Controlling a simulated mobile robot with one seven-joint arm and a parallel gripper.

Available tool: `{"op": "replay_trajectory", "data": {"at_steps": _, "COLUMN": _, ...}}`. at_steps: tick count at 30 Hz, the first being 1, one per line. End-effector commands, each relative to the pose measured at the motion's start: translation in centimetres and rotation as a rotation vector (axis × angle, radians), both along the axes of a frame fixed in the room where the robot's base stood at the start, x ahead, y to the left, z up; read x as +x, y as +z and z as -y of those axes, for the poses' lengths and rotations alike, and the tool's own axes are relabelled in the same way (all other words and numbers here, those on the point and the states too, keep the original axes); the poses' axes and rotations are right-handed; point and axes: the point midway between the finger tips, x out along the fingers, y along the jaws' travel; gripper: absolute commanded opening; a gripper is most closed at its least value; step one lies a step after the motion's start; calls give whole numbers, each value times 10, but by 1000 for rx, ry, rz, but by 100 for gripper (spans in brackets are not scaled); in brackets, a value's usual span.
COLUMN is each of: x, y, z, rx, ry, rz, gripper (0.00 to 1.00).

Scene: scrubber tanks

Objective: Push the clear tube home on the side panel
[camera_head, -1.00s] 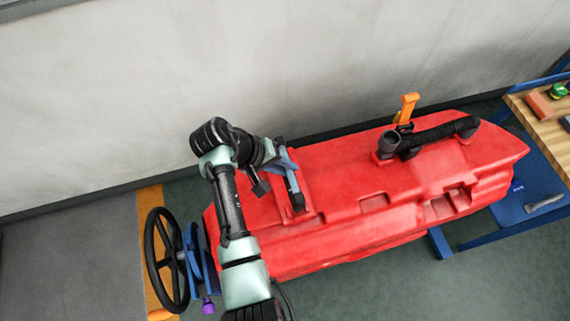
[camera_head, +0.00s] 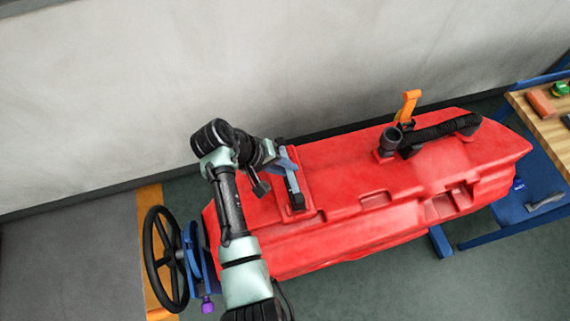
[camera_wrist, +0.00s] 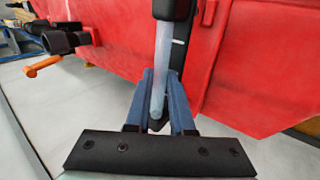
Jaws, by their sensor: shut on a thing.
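The clear tube (camera_wrist: 163,65) stands close to upright in the wrist view, pale and see-through. Its top end meets a black fitting (camera_wrist: 172,8). My gripper (camera_wrist: 160,92) has its blue fingers on either side of the tube's lower part and is shut on it. A small dark part shows at the tube's lower end between the fingers; whether the tube is seated there I cannot tell. A dark strip (camera_wrist: 179,55) on the red tank (camera_wrist: 245,60) runs behind the tube. In the head view my gripper (camera_head: 290,165) is at the tank's left end, where the tube is not clear.
The red tank carries a black ribbed hose (camera_head: 440,131) and an orange lever (camera_head: 407,104) to the right. A black handwheel (camera_head: 163,260) stands at left. A wooden bench (camera_head: 540,120) with tools is at far right. The pale wall (camera_head: 300,60) is behind.

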Motion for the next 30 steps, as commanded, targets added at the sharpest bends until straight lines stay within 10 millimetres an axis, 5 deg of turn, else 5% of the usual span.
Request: {"op": "replay_trajectory", "data": {"at_steps": 30, "x": 1, "y": -14, "z": 0, "rx": 0, "ry": 0, "rz": 0, "gripper": 0}}
